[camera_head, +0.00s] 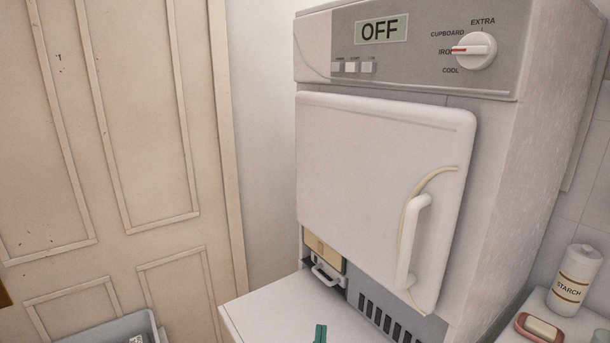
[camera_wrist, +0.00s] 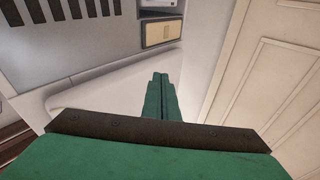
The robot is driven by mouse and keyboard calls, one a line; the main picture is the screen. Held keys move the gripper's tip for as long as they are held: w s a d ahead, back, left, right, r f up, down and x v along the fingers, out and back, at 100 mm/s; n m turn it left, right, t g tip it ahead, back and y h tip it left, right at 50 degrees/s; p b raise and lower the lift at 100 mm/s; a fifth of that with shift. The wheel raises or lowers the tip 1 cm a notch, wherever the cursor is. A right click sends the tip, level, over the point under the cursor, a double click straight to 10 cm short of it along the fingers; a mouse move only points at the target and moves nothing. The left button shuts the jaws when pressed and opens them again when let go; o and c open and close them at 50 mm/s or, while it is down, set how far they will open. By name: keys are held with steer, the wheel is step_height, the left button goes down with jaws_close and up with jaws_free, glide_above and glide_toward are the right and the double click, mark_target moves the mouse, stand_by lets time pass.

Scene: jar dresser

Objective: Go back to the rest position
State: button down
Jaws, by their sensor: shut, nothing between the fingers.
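My gripper (camera_wrist: 160,78) is green and shut, with its two fingers together and nothing between them. In the head view only its green tips (camera_head: 320,333) show at the bottom edge, over a white surface. The wrist view shows the fingers over that same white surface, in front of the machine's lower front. The rest of my arm is out of the head view.
A white dryer (camera_head: 525,130) reads OFF; its door (camera_head: 375,170) with a white handle (camera_head: 411,240) looks closed. A white surface (camera_head: 275,310) juts out below. A starch bottle (camera_head: 575,280) and soap dish (camera_head: 540,328) stand right. A grey bin (camera_head: 110,330) is lower left.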

steer(key=shift+n+g+y, duration=0.4)
steer(key=shift+n+y, duration=0.1)
steer(key=shift+n, duration=0.3)
steer(key=s+f, duration=0.6)
steer(key=s, duration=0.1)
steer(key=s+d+f, duration=0.1)
steer(key=s+f, duration=0.2)
steer(key=shift+s, duration=0.3)
steer(key=s+a+f+g, duration=0.1)
steer(key=s+f, duration=0.2)
steer(key=s, duration=0.6)
steer(key=s+a+f+g, duration=0.1)
steer(key=s+f, duration=0.2)
steer(key=s, duration=0.7)
steer(key=s+a+f+g, duration=0.1)
steer(key=s+f, duration=0.2)
steer(key=s, duration=0.6)
steer(key=shift+s+a+n+g, duration=0.3)
steer(key=shift+a, duration=0.1)
steer(key=c, duration=2.4)
jaws_free()
steer(key=shift+f+y, duration=0.1)
steer(key=shift+y, duration=0.3)
steer(key=shift+c, duration=0.2)
